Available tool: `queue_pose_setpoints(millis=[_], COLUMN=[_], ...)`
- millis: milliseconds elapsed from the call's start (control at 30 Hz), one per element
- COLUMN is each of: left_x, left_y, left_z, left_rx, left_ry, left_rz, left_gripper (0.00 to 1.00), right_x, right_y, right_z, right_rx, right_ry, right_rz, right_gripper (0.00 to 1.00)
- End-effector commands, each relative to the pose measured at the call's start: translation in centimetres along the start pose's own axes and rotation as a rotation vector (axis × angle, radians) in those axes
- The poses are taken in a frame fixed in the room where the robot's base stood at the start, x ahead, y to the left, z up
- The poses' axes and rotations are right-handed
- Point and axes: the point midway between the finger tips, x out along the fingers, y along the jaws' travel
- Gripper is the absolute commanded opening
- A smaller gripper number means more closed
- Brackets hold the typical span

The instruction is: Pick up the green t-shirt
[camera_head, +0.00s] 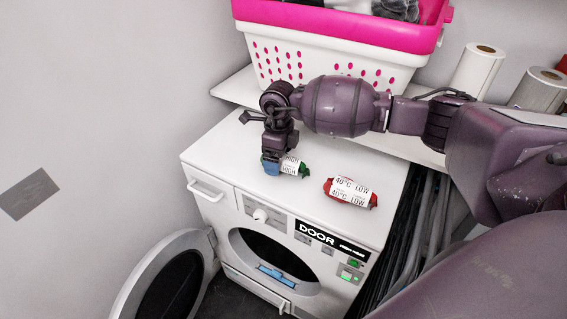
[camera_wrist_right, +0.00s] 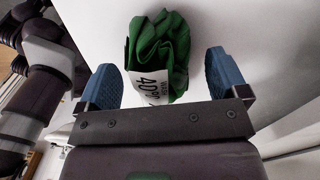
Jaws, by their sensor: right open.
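The green t-shirt (camera_head: 304,170) is a small rolled bundle with a white label band, lying on top of the white dryer. My right gripper (camera_head: 272,168) points down over its left end and hides part of it. In the right wrist view the green t-shirt (camera_wrist_right: 172,48) lies ahead of and between the two blue fingertips of my right gripper (camera_wrist_right: 161,70). The fingers are apart, with white surface showing on both sides of the bundle. My left gripper is not seen in either view.
A red rolled bundle (camera_head: 340,192) with a white label lies right of the green one. The dryer (camera_head: 225,155) has its round door (camera_head: 160,280) swung open at lower left. A pink and white basket (camera_head: 330,62) and paper rolls (camera_head: 477,70) stand on the shelf behind.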

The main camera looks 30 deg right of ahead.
Motion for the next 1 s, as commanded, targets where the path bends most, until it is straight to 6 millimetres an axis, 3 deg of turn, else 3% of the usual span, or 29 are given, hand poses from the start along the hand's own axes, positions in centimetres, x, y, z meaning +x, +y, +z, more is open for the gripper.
queue_pose_setpoints(millis=[100,367,733,1000], left_x=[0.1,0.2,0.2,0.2], left_y=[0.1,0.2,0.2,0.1], left_z=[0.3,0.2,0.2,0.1], left_rx=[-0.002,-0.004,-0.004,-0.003], left_ry=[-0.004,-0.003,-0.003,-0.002], left_rz=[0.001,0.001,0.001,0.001], left_gripper=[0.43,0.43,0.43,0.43], right_x=[1.7,1.9,1.9,1.7], right_y=[0.0,0.0,0.0,0.0], right_z=[0.0,0.0,0.0,0.0], right_rx=[0.001,0.000,0.000,0.000], right_ry=[0.001,0.000,0.000,-0.001], right_rz=[0.002,0.000,0.000,-0.001], right_gripper=[0.92,0.92,0.37,0.36])
